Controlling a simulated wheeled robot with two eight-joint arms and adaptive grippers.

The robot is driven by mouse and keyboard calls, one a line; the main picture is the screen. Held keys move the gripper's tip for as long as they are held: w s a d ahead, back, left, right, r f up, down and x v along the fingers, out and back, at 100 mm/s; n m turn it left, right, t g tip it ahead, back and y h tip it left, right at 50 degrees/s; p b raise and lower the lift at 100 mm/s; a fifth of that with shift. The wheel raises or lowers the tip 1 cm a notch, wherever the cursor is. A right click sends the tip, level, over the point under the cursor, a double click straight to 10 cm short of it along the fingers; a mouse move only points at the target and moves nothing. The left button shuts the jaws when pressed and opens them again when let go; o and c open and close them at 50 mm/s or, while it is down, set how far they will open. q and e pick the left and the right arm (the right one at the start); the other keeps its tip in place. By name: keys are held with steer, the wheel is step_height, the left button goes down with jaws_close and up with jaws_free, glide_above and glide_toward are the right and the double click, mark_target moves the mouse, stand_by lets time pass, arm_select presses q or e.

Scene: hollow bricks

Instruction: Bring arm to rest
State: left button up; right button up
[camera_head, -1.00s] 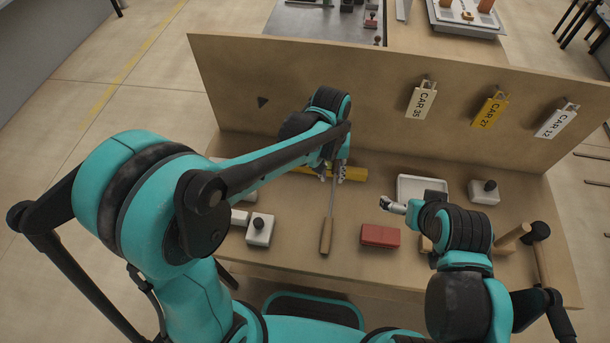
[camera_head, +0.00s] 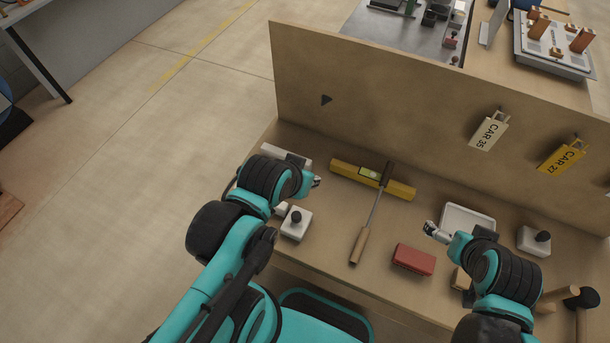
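My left gripper (camera_head: 316,182) is at the left part of the workbench, in front of the left end of a yellow spirit level (camera_head: 400,188). Nothing shows in it, but its fingers are too small to tell whether they are open or shut. My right gripper (camera_head: 430,228) is over the bench between a red brick (camera_head: 413,259) and a white tray (camera_head: 468,212). It looks empty; its finger gap cannot be made out. A long tool with a wooden handle (camera_head: 360,246) lies on the bench, its far end at the level.
A white block with a black knob (camera_head: 297,224) stands beside my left arm, another (camera_head: 534,240) at the right. A hammer (camera_head: 580,300) lies at the right edge. An upright back panel (camera_head: 400,110) carries tags CAR 35 (camera_head: 489,132) and CAR 27 (camera_head: 562,157).

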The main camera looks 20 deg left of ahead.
steer(key=shift+w, duration=0.1)
step_height(320, 180, down, 5)
steer(key=b, duration=0.5)
steer(key=shift+f, duration=0.2)
stand_by(0.5)
